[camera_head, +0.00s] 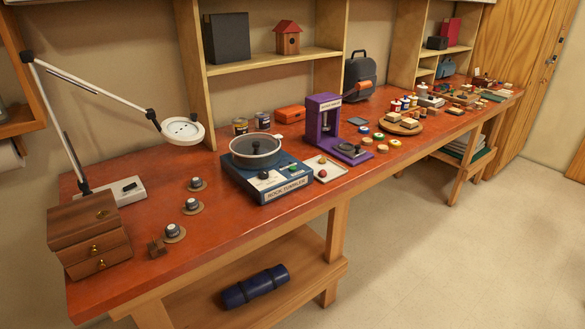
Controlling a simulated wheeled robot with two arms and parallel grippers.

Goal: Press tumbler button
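The rock tumbler (243,176) stands on the red-brown workbench, left of the middle of the view. It has a blue base with a "ROCK TUMBLER" label (287,188) on its front. A round grey drum (256,160) with a dark knob on top sits on the base. A dark round knob (263,174) and a small green spot (292,168) that looks like a button show on the front of the base. Whether the button is pressed is too small to tell. Neither of my grippers is in view.
A purple press (312,122) and a small tray with stones (327,171) stand right of the tumbler. Small grey pieces on round bases (192,204) and a wooden drawer box (90,235) are left. A white lamp (183,132) hangs over the bench. Floor in front is clear.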

